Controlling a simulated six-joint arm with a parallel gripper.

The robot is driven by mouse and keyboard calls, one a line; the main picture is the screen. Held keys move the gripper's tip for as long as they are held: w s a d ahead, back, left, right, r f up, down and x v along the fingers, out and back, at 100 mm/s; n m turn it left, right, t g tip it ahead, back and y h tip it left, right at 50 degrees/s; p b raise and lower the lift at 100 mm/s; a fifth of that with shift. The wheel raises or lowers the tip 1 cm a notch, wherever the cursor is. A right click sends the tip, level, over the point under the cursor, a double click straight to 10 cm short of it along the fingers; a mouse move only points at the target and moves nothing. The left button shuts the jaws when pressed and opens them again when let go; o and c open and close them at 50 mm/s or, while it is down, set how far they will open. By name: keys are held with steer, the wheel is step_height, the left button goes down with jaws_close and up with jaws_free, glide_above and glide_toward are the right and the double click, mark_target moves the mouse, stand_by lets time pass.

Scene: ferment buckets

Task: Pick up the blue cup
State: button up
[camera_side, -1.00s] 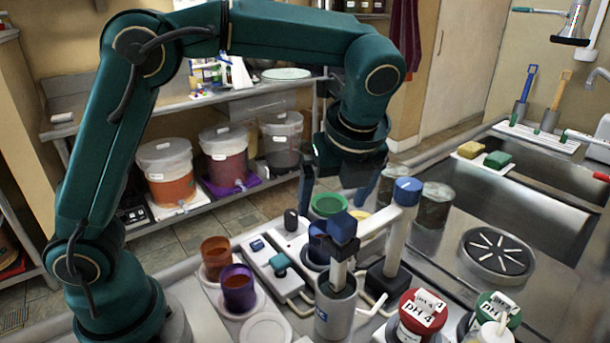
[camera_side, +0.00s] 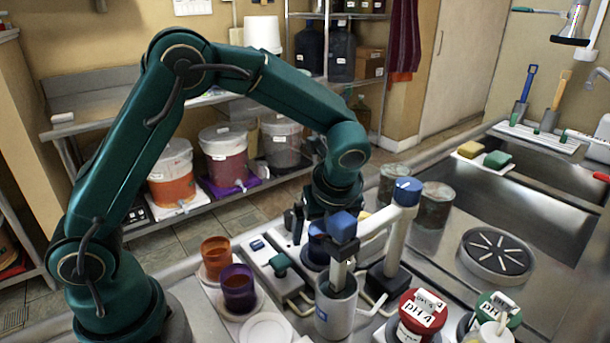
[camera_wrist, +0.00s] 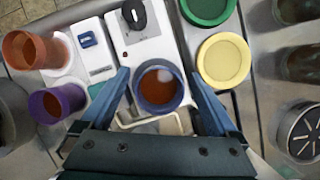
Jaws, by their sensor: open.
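The blue cup (camera_wrist: 158,103) holds reddish-brown liquid and stands upright in the middle of the wrist view. My gripper (camera_wrist: 158,74) is open, with one blue finger on each side of the cup. From above, the fingers look apart from its wall, and I cannot tell their exact height. In the side view the blue cup (camera_side: 317,252) is partly hidden behind the blue-topped electrode holder, and my gripper hangs right over it.
An orange cup (camera_wrist: 27,50) and a purple cup (camera_wrist: 45,105) stand to the left. A green lid (camera_wrist: 208,8) and a yellow lid (camera_wrist: 224,61) lie close on the right. A blue-topped electrode holder (camera_side: 342,228) and a white post (camera_side: 402,225) rise near the cup.

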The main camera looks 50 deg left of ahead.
steer(key=c, duration=1.5)
jaws_close()
steer(key=shift+r, duration=0.2)
